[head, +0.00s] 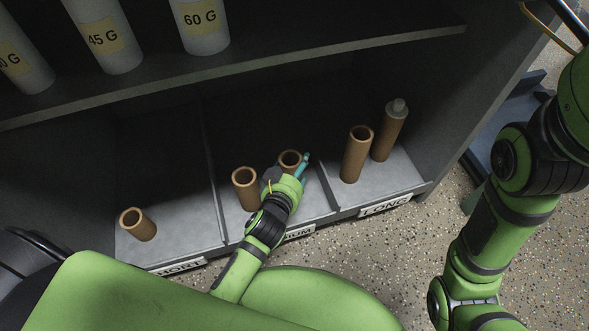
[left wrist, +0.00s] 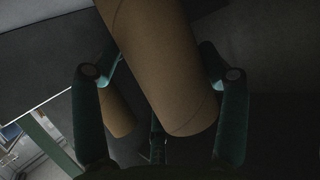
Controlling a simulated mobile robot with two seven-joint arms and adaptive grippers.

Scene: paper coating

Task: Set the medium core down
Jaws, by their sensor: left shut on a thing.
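My left gripper (head: 289,174) is in the middle compartment of the lower shelf, whose label (head: 299,232) is partly hidden by my arm. It is shut on a brown cardboard core (head: 291,158), the medium core. The core looks about upright in the head view, with its open top showing; its lower part is hidden, so I cannot tell whether it touches the shelf floor. In the left wrist view the held core (left wrist: 165,65) lies between the green fingers. A second brown core (head: 245,187) stands just left of it in the same compartment. My right gripper is out of view.
A short core (head: 138,224) stands in the left compartment. Two long cores, one open (head: 356,154) and one with a grey top (head: 389,131), stand in the LONG compartment (head: 385,205). Thin dividers separate compartments. White labelled rolls (head: 200,25) stand on the upper shelf (head: 250,61).

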